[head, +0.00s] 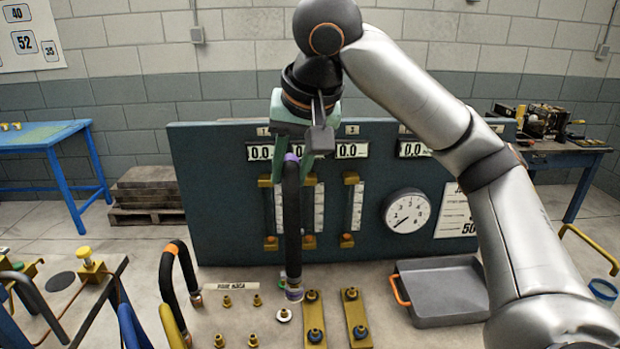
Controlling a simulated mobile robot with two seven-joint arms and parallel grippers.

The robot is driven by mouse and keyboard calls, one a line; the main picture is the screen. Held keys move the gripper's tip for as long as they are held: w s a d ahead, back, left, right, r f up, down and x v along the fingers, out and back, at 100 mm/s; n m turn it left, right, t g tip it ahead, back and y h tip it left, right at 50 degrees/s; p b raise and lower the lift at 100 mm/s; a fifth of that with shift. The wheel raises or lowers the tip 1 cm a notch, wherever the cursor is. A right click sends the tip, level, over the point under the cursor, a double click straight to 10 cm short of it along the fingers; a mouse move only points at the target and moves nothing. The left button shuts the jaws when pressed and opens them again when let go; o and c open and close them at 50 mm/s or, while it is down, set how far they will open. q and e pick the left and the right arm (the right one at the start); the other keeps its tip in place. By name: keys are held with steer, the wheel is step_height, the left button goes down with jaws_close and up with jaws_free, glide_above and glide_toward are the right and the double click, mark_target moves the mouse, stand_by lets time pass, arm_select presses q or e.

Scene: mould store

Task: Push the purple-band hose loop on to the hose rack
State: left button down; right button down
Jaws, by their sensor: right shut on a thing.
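The purple-band hose loop (292,215) is a black hose seen nearly edge-on, with a purple band (290,157) near its top. My right gripper (300,152) has green fingers and is shut on the top of this loop, holding it upright. The lower end, with a pale and purple fitting (293,293), hangs just above or at the bench top; contact cannot be told. Brass fittings (227,301) stand in rows beside a small label (237,287), which seems to read "hose rack". My left gripper is not in view.
An orange-band black hose (172,272) stands to the left. Yellow bars with knobs (314,320) and a grey tray (443,291) lie to the right. A dark gauge panel (220,220) rises behind.

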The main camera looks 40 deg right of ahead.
steer(key=w+a+p, duration=0.2)
steer(key=w+a, duration=0.2)
steer(key=w, duration=0.7)
step_height(320, 180, down, 18)
steer(key=b, duration=0.8)
steer(key=shift+s, duration=0.25)
steer(key=shift+p, duration=0.5)
stand_by(0.4)
steer(key=shift+f+p, duration=0.2)
steer(key=shift+p, duration=0.25)
stand_by(0.6)
steer(key=shift+f, duration=0.75)
stand_by(0.5)
steer(key=shift+f+p, duration=0.3)
steer(key=shift+f, duration=0.2)
stand_by(1.4)
